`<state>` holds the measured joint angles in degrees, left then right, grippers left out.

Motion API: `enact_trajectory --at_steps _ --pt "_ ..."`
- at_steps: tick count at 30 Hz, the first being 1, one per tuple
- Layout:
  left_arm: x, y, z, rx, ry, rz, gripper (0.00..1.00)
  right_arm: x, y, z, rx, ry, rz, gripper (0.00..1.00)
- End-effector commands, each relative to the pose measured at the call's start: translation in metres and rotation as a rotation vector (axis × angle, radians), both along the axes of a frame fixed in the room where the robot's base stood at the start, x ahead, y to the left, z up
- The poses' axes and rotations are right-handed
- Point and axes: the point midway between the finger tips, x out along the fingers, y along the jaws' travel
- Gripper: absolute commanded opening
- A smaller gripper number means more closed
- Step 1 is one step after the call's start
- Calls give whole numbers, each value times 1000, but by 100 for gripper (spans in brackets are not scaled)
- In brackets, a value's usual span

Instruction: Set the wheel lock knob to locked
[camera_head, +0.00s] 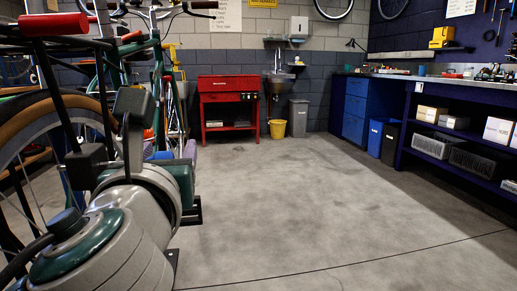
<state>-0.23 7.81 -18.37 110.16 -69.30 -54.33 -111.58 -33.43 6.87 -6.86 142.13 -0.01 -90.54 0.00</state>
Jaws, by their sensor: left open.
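I cannot clearly make out the wheel lock knob in this view. A bicycle wheel (22,133) with a brown tyre stands at the left edge, partly hidden behind my left arm. A red cylinder (53,25) on a dark frame is above it. My left arm, grey and green, comes in from the lower left. Its open left gripper (109,134) has dark parts in front of the wheel and frame. I see nothing clearly held between its fingers, and I cannot tell whether it touches anything. My right gripper is out of view.
A green bike frame (158,65) stands behind my left arm. A red cabinet (228,88), a yellow bucket (278,129) and a grey bin (298,118) are at the back wall. A workbench (408,140) lines the right. The middle floor (310,190) is clear.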

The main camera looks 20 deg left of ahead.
Motion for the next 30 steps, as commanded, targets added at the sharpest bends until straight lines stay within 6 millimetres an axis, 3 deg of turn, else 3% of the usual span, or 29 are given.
enact_trajectory --at_steps 5,21,30 --pt "0 0 0 0 0 0 60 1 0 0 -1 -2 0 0" --pt "0 -1 0 -1 -1 -3 0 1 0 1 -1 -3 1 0" --pt "0 -2 0 -2 -1 -5 0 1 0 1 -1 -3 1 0"
